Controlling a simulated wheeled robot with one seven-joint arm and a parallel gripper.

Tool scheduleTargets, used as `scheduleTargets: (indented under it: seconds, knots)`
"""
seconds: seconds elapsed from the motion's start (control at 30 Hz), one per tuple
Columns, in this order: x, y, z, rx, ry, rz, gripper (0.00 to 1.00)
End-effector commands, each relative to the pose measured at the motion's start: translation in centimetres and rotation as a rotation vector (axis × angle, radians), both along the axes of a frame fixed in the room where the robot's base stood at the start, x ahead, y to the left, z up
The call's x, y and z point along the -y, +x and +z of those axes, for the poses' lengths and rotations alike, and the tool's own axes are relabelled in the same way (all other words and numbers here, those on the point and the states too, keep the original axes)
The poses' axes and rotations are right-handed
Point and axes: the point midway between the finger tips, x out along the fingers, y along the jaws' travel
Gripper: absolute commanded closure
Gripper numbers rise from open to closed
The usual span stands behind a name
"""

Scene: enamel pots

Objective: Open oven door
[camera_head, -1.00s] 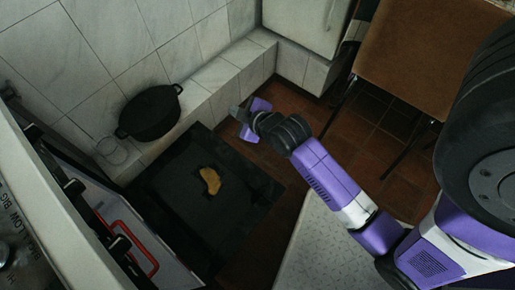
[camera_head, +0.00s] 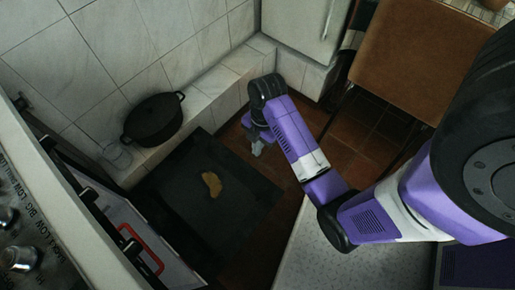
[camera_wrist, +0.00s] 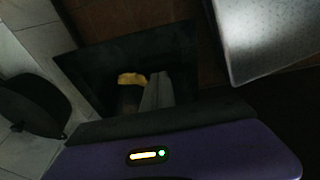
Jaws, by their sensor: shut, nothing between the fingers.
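The oven (camera_head: 65,225) stands at the lower left in the head view, with its knob panel showing. A dark flat panel (camera_head: 235,205), which looks like the oven door lowered open, lies beside it and extends to the right. A brownish-yellow piece (camera_head: 211,183) rests on the panel. My gripper (camera_head: 257,148) is shut and empty, pointing down near the panel's far right edge; contact cannot be told. In the wrist view my gripper (camera_wrist: 146,92) shows against the dark panel (camera_wrist: 85,65), with the yellow piece (camera_wrist: 132,78) just beyond the fingers.
A black pot (camera_head: 153,119) sits on the tiled ledge (camera_head: 205,88) by the wall, with a clear glass (camera_head: 117,155) beside it. A brown chair (camera_head: 415,55) stands at the upper right. A speckled pale surface (camera_head: 330,255) is at the bottom. Tiled floor shows between them.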

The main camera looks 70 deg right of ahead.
Motion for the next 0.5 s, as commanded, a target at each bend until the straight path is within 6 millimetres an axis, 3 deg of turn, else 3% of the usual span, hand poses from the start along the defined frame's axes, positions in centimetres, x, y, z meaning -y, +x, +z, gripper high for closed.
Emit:
scheduleTargets:
  seconds: [0.2,0.5]
  knots:
    - [-0.7,0.1,-4.7,-0.004,0.002,0.000,1.00]
    - [-0.8,0.2,-9.9,-0.001,0.000,-0.005,1.00]
